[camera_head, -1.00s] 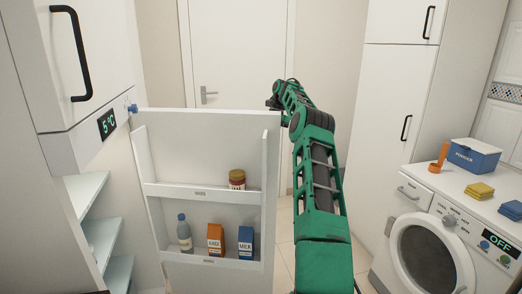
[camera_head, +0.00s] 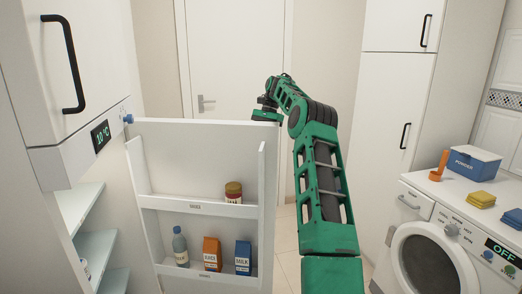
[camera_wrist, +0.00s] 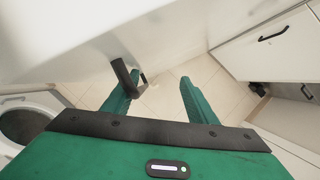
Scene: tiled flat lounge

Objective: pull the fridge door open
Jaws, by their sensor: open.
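The fridge door (camera_head: 215,160) stands wide open, with its inner side and racks facing me. In the wrist view its pale outer face (camera_wrist: 90,45) fills the upper left. A black handle (camera_wrist: 122,76) shows there, overlapping the left finger; whether they touch I cannot tell. The handle is hidden behind the door in the head view. My gripper (camera_head: 266,114) is at the top right corner of the door. In the wrist view its two green fingers (camera_wrist: 156,88) are apart, with nothing clasped between them.
Bottle (camera_head: 180,247), cartons (camera_head: 243,258) and a jar (camera_head: 233,192) sit in the door racks. The fridge shelves (camera_head: 80,205) are exposed at left. A washing machine (camera_head: 430,235) with boxes on top stands at right. Tiled floor shows between it and the door.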

